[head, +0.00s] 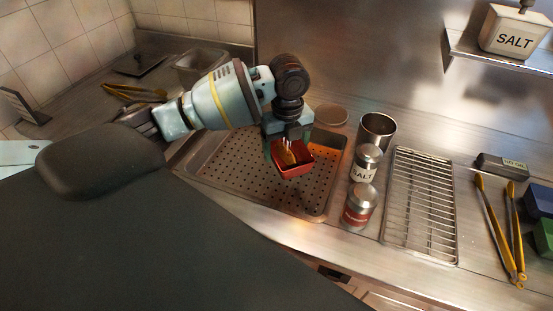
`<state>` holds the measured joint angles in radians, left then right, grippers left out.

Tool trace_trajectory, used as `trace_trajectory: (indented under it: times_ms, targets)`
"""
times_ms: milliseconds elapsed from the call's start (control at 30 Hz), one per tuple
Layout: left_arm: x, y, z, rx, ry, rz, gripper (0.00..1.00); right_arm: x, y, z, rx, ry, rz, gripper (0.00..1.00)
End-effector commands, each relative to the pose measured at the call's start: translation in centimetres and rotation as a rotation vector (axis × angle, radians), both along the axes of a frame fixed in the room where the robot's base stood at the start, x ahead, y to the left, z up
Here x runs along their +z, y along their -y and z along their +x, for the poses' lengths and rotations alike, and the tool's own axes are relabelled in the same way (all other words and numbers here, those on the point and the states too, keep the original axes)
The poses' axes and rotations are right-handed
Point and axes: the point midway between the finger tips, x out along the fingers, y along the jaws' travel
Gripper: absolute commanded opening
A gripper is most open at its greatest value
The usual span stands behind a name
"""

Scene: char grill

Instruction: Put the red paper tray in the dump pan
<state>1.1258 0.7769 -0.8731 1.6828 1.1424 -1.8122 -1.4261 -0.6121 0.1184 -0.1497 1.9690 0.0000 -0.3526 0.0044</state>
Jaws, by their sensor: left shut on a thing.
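The red paper tray (293,168) hangs tilted below my left gripper (288,146), which is shut on its edge. Something brownish-yellow shows inside the tray, too small to name for sure. The tray appears above the right part of a perforated metal pan (235,165) set in the steel counter, which looks like the dump pan. Whether the tray touches the pan floor cannot be told. My left wrist hides part of the pan's back edge. My right gripper is not in view.
A salt shaker (366,163), a red-labelled shaker (358,205) and an open metal cup (377,130) stand just right of the pan. Further right are a wire rack (421,205) and yellow-handled tongs (497,228). A clear container (200,62) stands behind my left arm.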

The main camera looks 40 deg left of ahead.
Motion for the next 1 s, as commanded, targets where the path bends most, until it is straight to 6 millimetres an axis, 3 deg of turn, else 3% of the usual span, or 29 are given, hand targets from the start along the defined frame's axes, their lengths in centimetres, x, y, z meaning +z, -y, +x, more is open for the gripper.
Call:
trace_trajectory:
  times_ms: [167, 433, 700, 1000]
  targets:
    - [-0.7, 0.0, 0.0, 0.001, -0.002, 0.000, 0.57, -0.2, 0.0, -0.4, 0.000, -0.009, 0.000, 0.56]
    - [-4.5, 0.0, -0.1, 0.000, -0.002, 0.000, 0.57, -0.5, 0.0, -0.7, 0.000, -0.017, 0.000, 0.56]
    - [-5.4, 0.0, 0.0, 0.000, -0.001, 0.001, 0.57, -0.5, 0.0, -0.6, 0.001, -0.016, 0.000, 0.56]
    - [-9.5, 0.0, -0.1, 0.001, -0.001, 0.001, 0.57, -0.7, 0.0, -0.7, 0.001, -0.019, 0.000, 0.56]
